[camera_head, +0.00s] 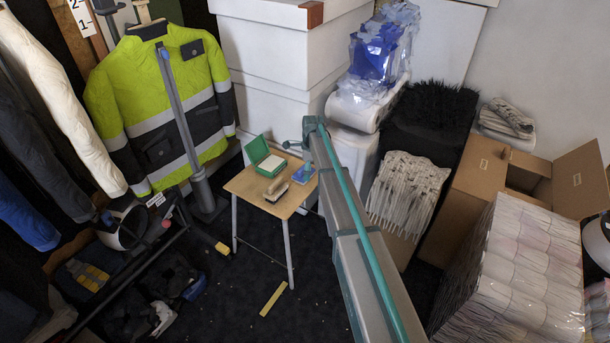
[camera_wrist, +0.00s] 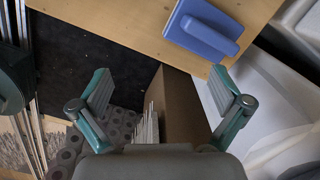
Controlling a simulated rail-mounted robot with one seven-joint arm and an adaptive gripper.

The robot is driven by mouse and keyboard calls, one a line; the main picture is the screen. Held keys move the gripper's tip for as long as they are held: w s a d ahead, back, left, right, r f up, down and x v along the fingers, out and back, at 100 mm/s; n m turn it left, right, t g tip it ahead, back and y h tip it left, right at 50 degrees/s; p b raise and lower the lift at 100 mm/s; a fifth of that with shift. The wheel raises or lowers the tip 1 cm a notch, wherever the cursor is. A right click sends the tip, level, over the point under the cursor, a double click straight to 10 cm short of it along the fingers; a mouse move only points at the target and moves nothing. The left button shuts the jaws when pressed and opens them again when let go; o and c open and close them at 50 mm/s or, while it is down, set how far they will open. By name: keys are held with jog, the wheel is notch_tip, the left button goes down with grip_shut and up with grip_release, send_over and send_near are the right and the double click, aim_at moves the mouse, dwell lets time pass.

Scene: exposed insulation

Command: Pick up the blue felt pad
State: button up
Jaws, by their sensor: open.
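The blue felt pad (camera_wrist: 206,30) lies on the small wooden table (camera_wrist: 110,12), near the table's edge, in the upper right of the wrist view. In the head view, the pad (camera_head: 303,173) is at the right side of the tabletop (camera_head: 248,186), partly hidden by my arm. My gripper (camera_wrist: 162,88) is open and empty, its two fingers wide apart. In the wrist view, the pad appears beyond the fingertips, toward the right finger, and apart from them. In the head view, my gripper (camera_head: 307,152) is above the pad.
A green box (camera_head: 256,150) with its lid open and a wooden-handled brush (camera_head: 276,188) share the table. White boxes (camera_head: 265,60) stand behind it. A hi-vis jacket (camera_head: 165,100) hangs at left. A cardboard carton (camera_head: 480,190) and wrapped stacks (camera_head: 520,270) crowd the right.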

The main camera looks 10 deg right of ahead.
jog(key=w+r+m, duration=0.5)
jog(key=w, duration=0.1)
send_over(303, 166)
jog(key=shift+m, duration=0.3)
jog(key=f, duration=0.5)
jog(key=shift+s+d+f, duration=0.1)
jog(key=shift+s+d, duration=0.1)
jog(key=shift+s, duration=0.1)
jog(key=shift+a+f+p, duration=0.1)
jog(key=shift+f+p, duration=0.3)
jog(key=shift+f, duration=2.2)
jog(key=c, duration=1)
jog(key=shift+c, duration=0.2)
jog(key=shift+r, duration=0.15)
